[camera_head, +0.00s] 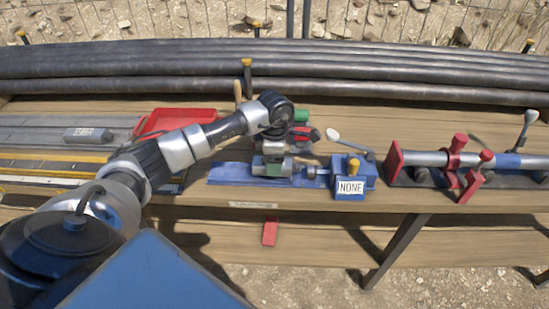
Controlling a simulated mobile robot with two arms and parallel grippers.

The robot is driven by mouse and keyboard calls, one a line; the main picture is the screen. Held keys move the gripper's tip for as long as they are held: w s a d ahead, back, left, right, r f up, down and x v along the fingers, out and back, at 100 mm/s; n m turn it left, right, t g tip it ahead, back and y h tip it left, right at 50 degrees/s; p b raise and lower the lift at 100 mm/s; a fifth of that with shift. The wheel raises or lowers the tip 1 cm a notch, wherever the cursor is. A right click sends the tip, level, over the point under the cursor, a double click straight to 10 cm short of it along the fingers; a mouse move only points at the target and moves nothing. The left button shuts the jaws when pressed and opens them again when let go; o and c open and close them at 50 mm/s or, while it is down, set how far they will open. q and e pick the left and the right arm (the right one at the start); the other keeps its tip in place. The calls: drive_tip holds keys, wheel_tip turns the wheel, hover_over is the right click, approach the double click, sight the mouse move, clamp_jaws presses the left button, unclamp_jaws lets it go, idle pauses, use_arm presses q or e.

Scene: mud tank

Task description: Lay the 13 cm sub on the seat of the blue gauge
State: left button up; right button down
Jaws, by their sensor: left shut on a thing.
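The blue gauge (228,173) lies along the front of the wooden bench, with a box at its right end bearing a "NONE" label (350,186). My left arm reaches in from the left, and my left gripper (273,152) points down over the gauge. It is shut on a short grey cylinder (271,167), seemingly a sub, low at the gauge's seat. I cannot tell whether the cylinder touches the seat, and its length is not readable. Another grey cylinder with a pale label (88,135) lies on the grey rack at left. My right gripper is not in view.
A red tray (174,118) stands behind my left arm. Red and green items (301,134) sit just behind the gauge. A red-jawed vise with a pipe (425,158) stands at right. Long dark pipes (400,74) line the back. A red tag (270,231) is below the front edge.

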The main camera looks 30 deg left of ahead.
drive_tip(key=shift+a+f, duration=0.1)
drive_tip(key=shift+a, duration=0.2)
use_arm(q)
drive_tip(key=shift+f, duration=0.1)
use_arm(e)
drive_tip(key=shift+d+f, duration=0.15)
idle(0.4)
use_arm(q)
drive_tip(key=shift+f+b, duration=0.45)
drive_tip(key=shift+b, duration=0.1)
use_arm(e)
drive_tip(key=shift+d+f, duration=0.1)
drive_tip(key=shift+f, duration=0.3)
use_arm(q)
drive_tip(key=o, duration=1.7)
drive_tip(key=shift+d, duration=0.1)
drive_tip(key=shift+r, duration=0.1)
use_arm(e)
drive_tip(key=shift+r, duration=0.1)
use_arm(q)
drive_tip(key=shift+r+p, duration=0.6)
drive_tip(key=shift+r, duration=0.1)
drive_tip(key=shift+r+p, duration=1.65)
drive_tip(key=shift+r, duration=1.05)
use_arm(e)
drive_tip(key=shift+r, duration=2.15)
